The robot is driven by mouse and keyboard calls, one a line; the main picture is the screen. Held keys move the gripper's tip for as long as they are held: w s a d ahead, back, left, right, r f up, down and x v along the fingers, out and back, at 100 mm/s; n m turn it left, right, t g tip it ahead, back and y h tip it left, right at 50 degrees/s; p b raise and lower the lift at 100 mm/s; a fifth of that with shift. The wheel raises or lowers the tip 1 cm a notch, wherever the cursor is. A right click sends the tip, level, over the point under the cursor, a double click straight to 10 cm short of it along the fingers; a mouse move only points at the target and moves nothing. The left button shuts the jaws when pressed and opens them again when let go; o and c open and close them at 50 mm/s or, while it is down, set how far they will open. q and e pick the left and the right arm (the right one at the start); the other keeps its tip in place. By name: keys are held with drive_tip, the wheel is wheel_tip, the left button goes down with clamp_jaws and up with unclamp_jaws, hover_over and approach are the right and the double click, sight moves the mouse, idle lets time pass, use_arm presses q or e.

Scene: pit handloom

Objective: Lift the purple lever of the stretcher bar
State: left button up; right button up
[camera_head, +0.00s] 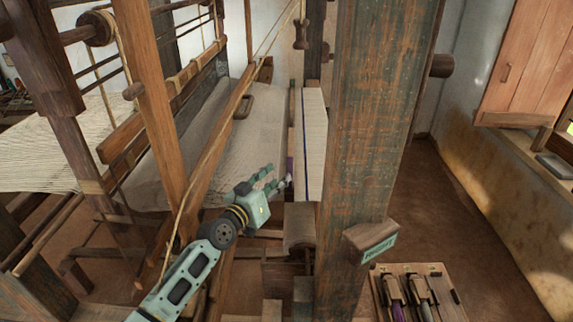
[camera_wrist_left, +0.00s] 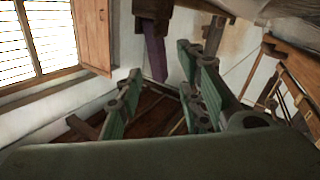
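A small purple lever (camera_head: 290,167) shows in the head view beside the woven cloth, just past my left gripper's fingertips. In the left wrist view the purple lever (camera_wrist_left: 154,55) hangs below a dark wooden piece, beyond the gap between the spread fingers. My left gripper (camera_head: 278,181) is open and empty. Its green fingers (camera_wrist_left: 165,95) are apart, with the lever not between them. I cannot tell whether a fingertip touches it. The stretcher bar itself cannot be made out clearly. My right gripper is in neither view.
A thick wooden post (camera_head: 375,130) stands just right of the lever. White cloth with a blue stripe (camera_head: 314,140) lies between. A slanted loom beam (camera_head: 155,110) rises left of my arm. A tool tray (camera_head: 455,295) is at lower right. The floor (camera_head: 455,230) beyond is clear.

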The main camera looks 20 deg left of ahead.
sight(289, 169)
use_arm(q)
drive_tip(key=x, duration=0.1)
drive_tip(key=b+x, duration=0.1)
drive_tip(key=x, duration=0.2)
drive_tip(key=shift+d+b, duration=0.3)
drive_tip(key=shift+b+x, duration=0.35)
drive_tip(key=shift+x, duration=0.65)
drive_tip(key=shift+w+a+f, duration=0.1)
drive_tip(key=shift+w, duration=0.2)
drive_tip(key=shift+r, duration=0.2)
drive_tip(key=c, duration=0.8)
clamp_jaws()
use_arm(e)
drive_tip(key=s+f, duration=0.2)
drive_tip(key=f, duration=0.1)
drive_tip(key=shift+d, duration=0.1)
